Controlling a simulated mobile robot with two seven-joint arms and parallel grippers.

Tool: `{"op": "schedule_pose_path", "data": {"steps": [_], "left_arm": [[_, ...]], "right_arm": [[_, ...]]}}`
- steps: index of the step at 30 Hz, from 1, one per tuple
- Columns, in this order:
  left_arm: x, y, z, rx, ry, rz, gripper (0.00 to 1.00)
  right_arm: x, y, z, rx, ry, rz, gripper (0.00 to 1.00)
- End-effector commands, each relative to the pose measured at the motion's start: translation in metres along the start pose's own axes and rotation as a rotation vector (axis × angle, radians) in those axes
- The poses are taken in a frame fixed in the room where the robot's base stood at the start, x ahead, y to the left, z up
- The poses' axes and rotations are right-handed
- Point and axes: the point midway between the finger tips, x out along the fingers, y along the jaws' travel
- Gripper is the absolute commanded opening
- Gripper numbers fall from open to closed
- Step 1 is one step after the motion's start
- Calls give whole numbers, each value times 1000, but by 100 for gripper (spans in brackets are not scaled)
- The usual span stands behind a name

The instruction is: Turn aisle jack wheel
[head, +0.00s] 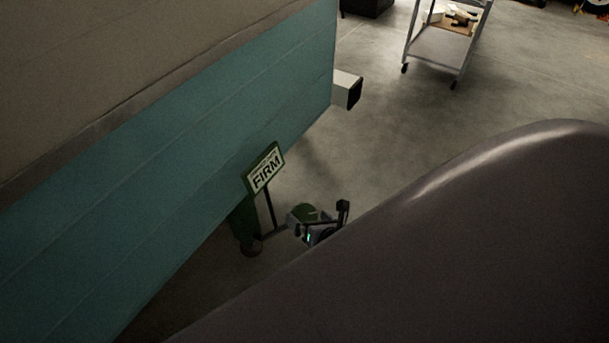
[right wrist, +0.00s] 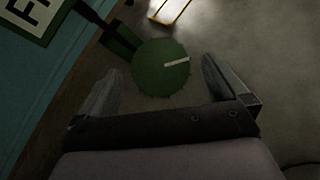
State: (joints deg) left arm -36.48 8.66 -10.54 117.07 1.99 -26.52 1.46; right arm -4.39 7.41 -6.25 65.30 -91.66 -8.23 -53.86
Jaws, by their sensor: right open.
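The green jack wheel (right wrist: 161,68) is a round disc with a pale stripe, seen in the right wrist view just ahead of my right gripper (right wrist: 172,85). The gripper's two fingers are spread, one on each side of the wheel's near part, and I cannot tell whether they touch it. In the head view the wheel (head: 305,213) shows partly behind my right gripper (head: 322,231), low beside the camper. A green post (head: 243,222) stands left of the wheel. My left gripper is not in view.
A sign reading FIRM (head: 264,168) stands on a thin stem between the wheel and the teal camper wall (head: 200,130). A box-shaped bumper end (head: 347,89) juts out from the camper. A cart (head: 440,45) stands far back. The concrete floor between is clear.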

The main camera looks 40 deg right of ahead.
Motion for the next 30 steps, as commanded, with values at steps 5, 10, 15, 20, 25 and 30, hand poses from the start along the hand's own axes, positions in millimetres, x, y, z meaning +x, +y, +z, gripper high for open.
{"op": "schedule_pose_path", "data": {"steps": [5,10,15,20,25,30], "left_arm": [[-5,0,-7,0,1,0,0],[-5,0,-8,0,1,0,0],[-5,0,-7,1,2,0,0],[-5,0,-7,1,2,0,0],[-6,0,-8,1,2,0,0],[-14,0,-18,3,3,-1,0]], "right_arm": [[-18,1,1,0,0,0,100],[-22,0,0,0,0,0,100],[-21,0,0,0,-1,0,100],[-21,0,0,0,-1,0,100],[-22,1,1,12,-1,0,100],[-41,7,10,220,0,-5,100]]}}
